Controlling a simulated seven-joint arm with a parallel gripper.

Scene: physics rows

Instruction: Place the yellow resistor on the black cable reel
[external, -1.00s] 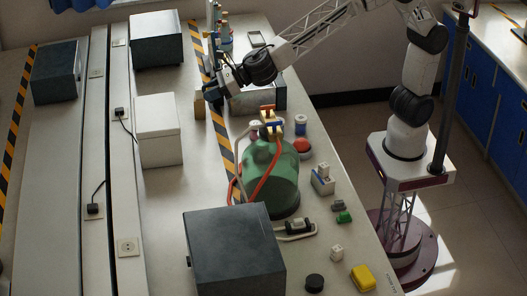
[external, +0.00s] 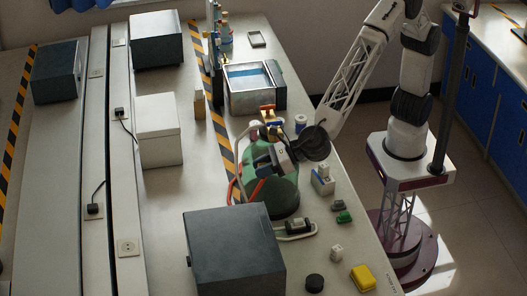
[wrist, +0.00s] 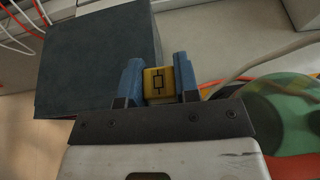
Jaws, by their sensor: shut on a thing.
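My gripper (wrist: 159,84) is shut on the yellow resistor (wrist: 157,82), a small block with a dark component symbol, held between the blue fingers in the wrist view. In the external view my gripper (external: 262,163) is in front of the green tank, and the resistor cannot be made out there. A small round black thing, likely the black cable reel (external: 315,283), lies on the bench near the front edge, right of the dark box and well away from my gripper.
The green tank (external: 283,190) with red and pale hoses stands close to my gripper. A large dark box (external: 235,250) is in front; it also shows in the wrist view (wrist: 95,65). A yellow block (external: 363,277), a white cube (external: 336,252) and a green piece (external: 344,217) lie at right.

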